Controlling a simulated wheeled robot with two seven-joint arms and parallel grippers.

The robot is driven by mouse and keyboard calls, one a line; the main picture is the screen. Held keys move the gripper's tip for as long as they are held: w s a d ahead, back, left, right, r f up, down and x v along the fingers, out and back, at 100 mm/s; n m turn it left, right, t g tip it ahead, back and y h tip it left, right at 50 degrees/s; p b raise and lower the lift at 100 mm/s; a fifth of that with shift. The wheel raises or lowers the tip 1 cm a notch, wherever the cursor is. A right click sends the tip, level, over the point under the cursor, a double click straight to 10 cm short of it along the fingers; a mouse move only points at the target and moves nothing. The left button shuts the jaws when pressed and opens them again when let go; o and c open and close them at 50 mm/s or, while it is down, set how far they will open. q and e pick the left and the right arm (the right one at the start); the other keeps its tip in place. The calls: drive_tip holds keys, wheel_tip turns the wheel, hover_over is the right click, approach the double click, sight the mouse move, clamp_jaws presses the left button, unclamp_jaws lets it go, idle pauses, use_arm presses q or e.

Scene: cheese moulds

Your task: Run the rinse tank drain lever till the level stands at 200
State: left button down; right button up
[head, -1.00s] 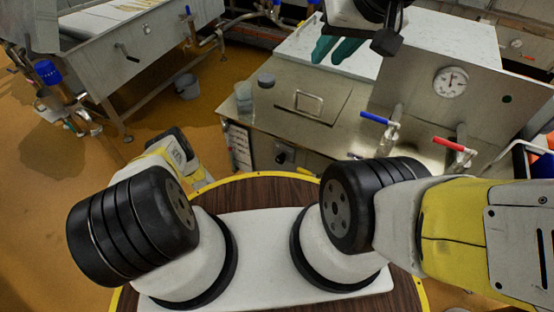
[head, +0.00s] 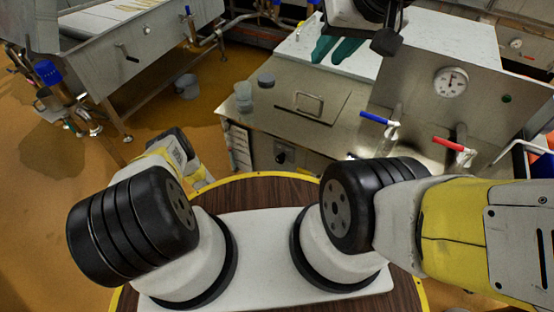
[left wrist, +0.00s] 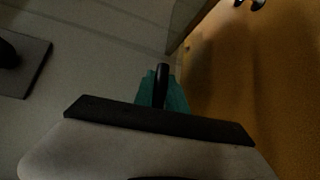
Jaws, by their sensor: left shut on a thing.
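The steel tank unit (head: 335,138) stands at the upper right in the head view. A round dial (head: 451,82) is on its raised panel, its figures too small to read. In the left wrist view my left gripper (left wrist: 161,80) has teal fingers shut on a dark upright handle (left wrist: 161,86), which looks like a lever. In the head view this gripper is hidden below my left forearm. My right gripper (head: 328,57) shows two teal fingers held apart, empty, over the white top (head: 440,45). No readable level figure shows.
A blue-handled valve (head: 378,118) and a red-handled valve (head: 452,145) stand on the steel top. Cups (head: 243,92) stand at its left edge. A plate with a black knob (left wrist: 22,65) shows left of my left gripper. A bucket (head: 187,86) stands on the orange floor.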

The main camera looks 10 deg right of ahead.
idle(0.9)
use_arm(q)
drive_tip(key=shift+r+n+h, duration=0.4)
drive_tip(key=shift+r+h, duration=0.1)
drive_tip(key=shift+h, duration=0.1)
drive_tip(key=c, duration=1.4)
unclamp_jaws()
drive_tip(key=shift+o, duration=0.2)
drive_tip(key=s+a, duration=0.1)
drive_tip(key=a, duration=0.6)
drive_tip(key=shift+s+a+r, duration=0.2)
drive_tip(key=shift+a, duration=0.2)
